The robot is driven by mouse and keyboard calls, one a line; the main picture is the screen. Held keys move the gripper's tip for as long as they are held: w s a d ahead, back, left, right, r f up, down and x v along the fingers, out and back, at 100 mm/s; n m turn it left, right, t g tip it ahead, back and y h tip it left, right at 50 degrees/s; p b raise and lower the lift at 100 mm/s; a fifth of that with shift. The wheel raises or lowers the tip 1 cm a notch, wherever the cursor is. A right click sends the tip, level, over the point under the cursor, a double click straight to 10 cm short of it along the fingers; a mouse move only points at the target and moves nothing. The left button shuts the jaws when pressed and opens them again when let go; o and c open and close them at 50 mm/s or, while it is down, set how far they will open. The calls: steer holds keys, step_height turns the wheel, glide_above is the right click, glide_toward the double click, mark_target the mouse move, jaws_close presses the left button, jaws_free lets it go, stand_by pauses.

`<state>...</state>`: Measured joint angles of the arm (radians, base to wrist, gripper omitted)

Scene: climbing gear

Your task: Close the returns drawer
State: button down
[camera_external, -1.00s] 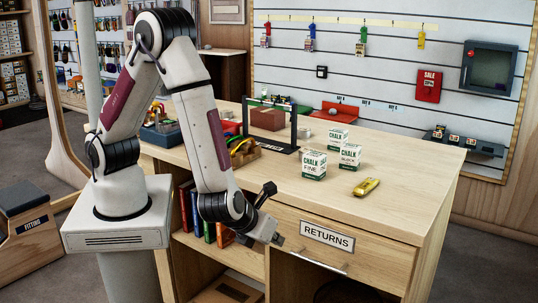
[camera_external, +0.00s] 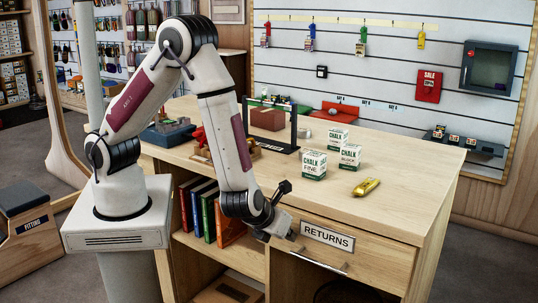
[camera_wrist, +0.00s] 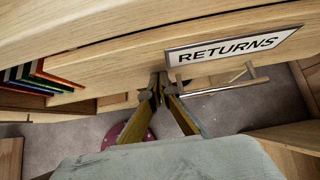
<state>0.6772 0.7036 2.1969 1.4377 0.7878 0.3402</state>
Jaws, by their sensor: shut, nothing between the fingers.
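The returns drawer (camera_external: 372,249) is at the right of the wooden counter, with a white RETURNS label (camera_external: 327,236) and a bar handle (camera_external: 320,264) below it. Its front looks close to the cabinet face; I cannot tell whether a small gap remains. In the wrist view the drawer front (camera_wrist: 130,58) runs across the picture, with the label (camera_wrist: 232,47) and handle (camera_wrist: 225,88) at right. My gripper (camera_external: 292,240) is shut and empty at the drawer's left end, left of the label. The fingertips also show in the wrist view (camera_wrist: 160,84), close to the drawer front; contact is unclear.
The counter top (camera_external: 400,155) overhangs the drawer. Three chalk boxes (camera_external: 314,165) and a yellow metal item (camera_external: 366,187) stand on it. The space in front of the drawer is clear.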

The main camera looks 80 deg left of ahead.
mark_target(295, 226)
steer(key=shift+w+a, duration=0.1)
steer(key=shift+w+a, duration=1.6)
steer(key=shift+a, duration=0.05)
steer(key=shift+s+d, duration=0.35)
steer(key=shift+d, duration=0.05)
steer(key=s+d+f+v, duration=0.1)
steer(key=v, duration=1.1)
steer(key=shift+s+d+f, duration=0.2)
steer(key=shift+s+d, duration=0.05)
